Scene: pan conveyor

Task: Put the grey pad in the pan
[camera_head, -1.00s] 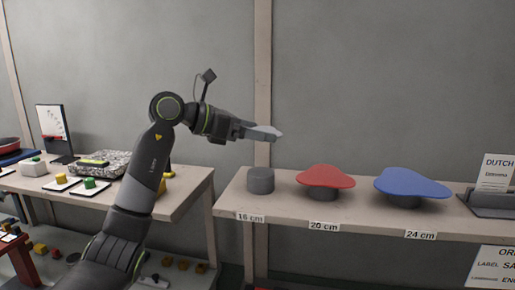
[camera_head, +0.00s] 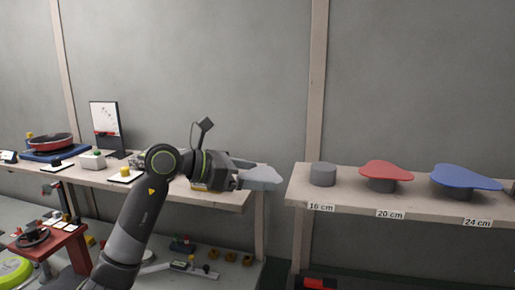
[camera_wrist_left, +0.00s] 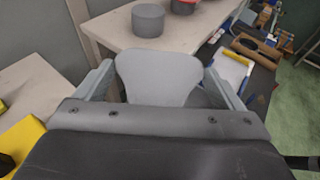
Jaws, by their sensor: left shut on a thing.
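My left gripper (camera_head: 243,172) is shut on the grey pad (camera_head: 264,179) and holds it in the air, between the left bench and the shelf with labelled stands. In the left wrist view the pad (camera_wrist_left: 160,78) shows as a flat, rounded grey shape between the two fingers. The pan (camera_head: 50,141) is dark with a red side and sits at the far left of the left bench, well away from the gripper. Its inside is seen only at a low angle. My right gripper is not in view.
A bare grey stand (camera_head: 323,174) is at the 16 cm label. The red pad (camera_head: 386,170) and blue pad (camera_head: 465,177) rest on stands to its right. A white box (camera_head: 92,161) and an upright panel (camera_head: 104,125) stand on the left bench. A red stool (camera_head: 45,245) is below.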

